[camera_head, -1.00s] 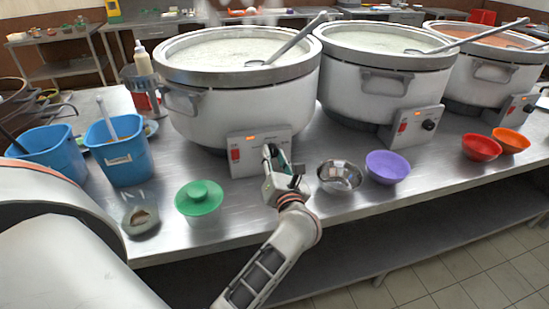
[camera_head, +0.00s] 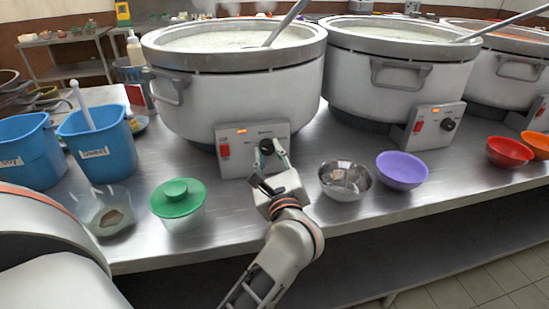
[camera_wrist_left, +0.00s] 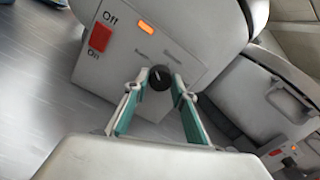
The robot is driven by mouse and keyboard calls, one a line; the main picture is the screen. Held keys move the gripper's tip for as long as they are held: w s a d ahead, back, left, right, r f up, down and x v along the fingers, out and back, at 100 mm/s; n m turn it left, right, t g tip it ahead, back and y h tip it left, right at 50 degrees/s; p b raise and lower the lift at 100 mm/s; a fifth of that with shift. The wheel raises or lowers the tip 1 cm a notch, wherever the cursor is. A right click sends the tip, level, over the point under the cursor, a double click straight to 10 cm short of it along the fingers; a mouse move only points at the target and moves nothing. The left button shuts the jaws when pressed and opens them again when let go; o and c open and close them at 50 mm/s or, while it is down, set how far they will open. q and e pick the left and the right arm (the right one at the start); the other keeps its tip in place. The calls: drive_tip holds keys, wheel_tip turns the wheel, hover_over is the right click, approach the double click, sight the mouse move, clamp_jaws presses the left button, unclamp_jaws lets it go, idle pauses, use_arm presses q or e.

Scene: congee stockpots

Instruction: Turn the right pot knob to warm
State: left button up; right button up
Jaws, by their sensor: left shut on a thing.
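Three large white stockpots stand in a row: the left pot (camera_head: 235,100), the middle pot (camera_head: 400,85) and the far right pot (camera_head: 508,80). My left gripper (camera_head: 267,160) is at the left pot's control box (camera_head: 238,136), below its rim. In the left wrist view its fingers (camera_wrist_left: 157,88) are shut on the black knob (camera_wrist_left: 159,77), one on either side. The knob's white mark is visible, but its exact setting is hard to read. The middle pot's knob (camera_head: 448,125) is untouched. My right gripper is not in view.
A steel bowl (camera_head: 345,181) and a purple bowl (camera_head: 402,170) stand right of my gripper. A green-lidded container (camera_head: 178,201) is left. Blue bins (camera_head: 97,150) stand farther left. A ladle (camera_head: 286,22) rests in the left pot. Bare steel counter lies between them.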

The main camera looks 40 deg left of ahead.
use_arm(q)
drive_tip(key=shift+f+n+b, duration=0.25)
drive_tip(key=shift+n+b, duration=0.4)
drive_tip(key=shift+n, duration=0.25)
drive_tip(key=shift+r+n, duration=0.15)
drive_tip(key=shift+n, duration=0.15)
drive_tip(key=shift+r, duration=0.15)
drive_tip(key=o, duration=1.1)
wheel_tip(320, 180, up, 10)
drive_tip(key=shift+c, duration=0.2)
